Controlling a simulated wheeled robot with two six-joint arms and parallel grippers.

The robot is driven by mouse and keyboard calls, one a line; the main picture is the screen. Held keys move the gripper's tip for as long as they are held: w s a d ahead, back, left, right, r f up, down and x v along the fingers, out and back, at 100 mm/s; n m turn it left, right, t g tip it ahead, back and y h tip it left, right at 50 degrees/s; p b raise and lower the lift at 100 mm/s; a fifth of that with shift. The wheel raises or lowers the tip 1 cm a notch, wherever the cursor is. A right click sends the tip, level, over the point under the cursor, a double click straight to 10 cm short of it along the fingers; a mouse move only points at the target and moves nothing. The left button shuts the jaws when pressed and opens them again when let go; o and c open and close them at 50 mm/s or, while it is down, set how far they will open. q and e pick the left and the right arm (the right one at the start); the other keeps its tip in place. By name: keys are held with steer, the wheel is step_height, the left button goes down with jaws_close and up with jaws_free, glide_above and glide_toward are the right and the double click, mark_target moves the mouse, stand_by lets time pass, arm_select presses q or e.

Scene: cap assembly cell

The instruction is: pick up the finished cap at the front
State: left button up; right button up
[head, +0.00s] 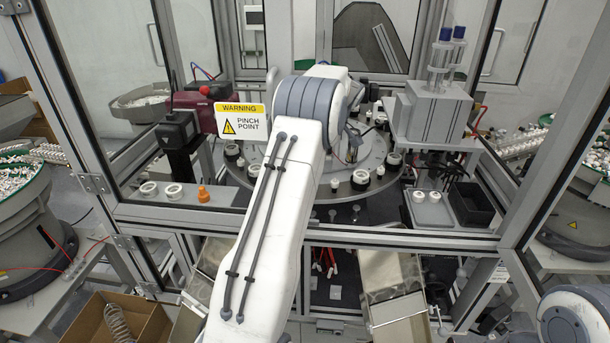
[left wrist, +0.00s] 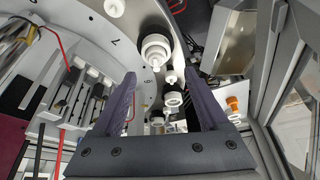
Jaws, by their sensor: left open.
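My left arm reaches into the cell from the bottom middle of the head view and hides its own gripper there. In the left wrist view my left gripper (left wrist: 160,76) is open, with its two dark fingers apart and nothing clamped. A white stepped cap (left wrist: 155,48) sits in a dark holder on the dial, just beyond the fingertips. Smaller white parts, one a ring (left wrist: 172,99), show between the fingers. In the head view white caps (head: 361,178) sit in dark holders around the dial (head: 328,203). I cannot tell which is the finished front cap. My right gripper is not in view.
A pinch point sign (head: 240,122) and a grey press block (head: 430,110) flank my arm. White rings (head: 173,191) and an orange piece (head: 203,194) stand on the front left ledge. A tray (head: 431,216) with two white caps and a black bin (head: 472,205) are at right.

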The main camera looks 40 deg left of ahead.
arm_select(q)
steer(key=p+x, duration=0.4)
steer(key=x, duration=0.1)
steer(key=shift+w, duration=0.2)
steer(key=shift+a+f, duration=0.1)
steer(key=shift+f, duration=0.25)
steer(key=c, duration=1)
